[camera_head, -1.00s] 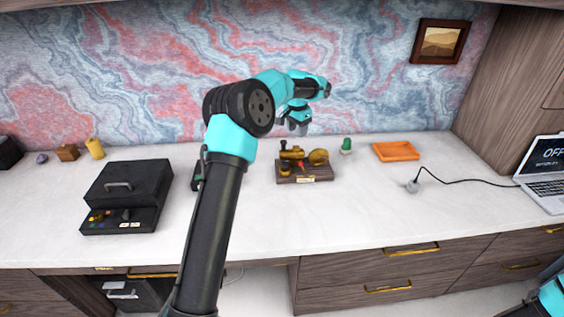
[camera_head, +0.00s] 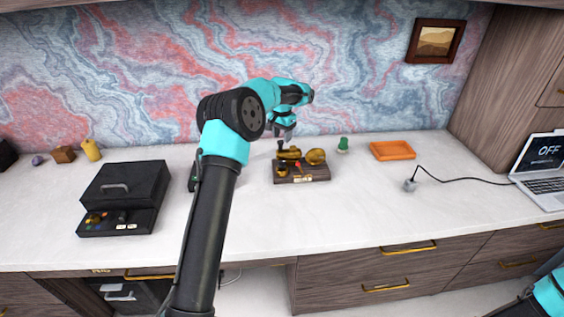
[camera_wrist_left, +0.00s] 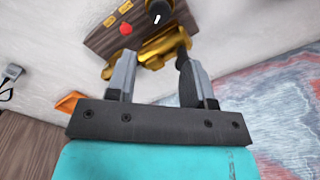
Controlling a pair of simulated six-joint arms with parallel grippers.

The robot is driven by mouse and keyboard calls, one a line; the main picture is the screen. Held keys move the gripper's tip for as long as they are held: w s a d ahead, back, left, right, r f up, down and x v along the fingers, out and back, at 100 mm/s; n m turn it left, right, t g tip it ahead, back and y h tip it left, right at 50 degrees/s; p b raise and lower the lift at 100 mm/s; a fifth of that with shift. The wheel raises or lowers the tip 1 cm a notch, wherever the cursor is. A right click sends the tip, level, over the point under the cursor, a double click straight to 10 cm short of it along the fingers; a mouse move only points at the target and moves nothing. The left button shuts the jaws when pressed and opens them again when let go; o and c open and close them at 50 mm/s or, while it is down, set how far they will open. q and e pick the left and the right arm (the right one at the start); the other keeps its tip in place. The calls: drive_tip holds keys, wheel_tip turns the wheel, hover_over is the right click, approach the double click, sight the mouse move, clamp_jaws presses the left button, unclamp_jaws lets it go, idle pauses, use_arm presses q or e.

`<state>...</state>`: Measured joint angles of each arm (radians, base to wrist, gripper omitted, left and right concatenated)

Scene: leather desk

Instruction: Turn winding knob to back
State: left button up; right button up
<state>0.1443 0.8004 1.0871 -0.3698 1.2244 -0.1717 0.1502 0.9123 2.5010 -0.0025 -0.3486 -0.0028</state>
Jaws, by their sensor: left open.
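A brass mechanism on a dark wooden base (camera_head: 308,178) stands near the back of the desk. In the left wrist view a black knob with a white mark (camera_wrist_left: 158,9) shows at the top edge, partly cut off. I cannot tell for sure which part is the winding knob. My left gripper (camera_head: 284,134) is open and empty, close above the back left of the mechanism. In its wrist view the fingers (camera_wrist_left: 154,62) point toward the brass parts (camera_wrist_left: 150,50).
A black box (camera_head: 125,187) stands to the left. A green piece (camera_head: 343,144), an orange tray (camera_head: 392,150), a grey plug with cable (camera_head: 409,186) and a laptop (camera_head: 540,170) are to the right. The desk front is clear.

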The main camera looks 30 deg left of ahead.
sight(282, 162)
use_arm(q)
wheel_tip(282, 162, down, 13)
idle(0.4)
drive_tip(key=c, duration=0.7)
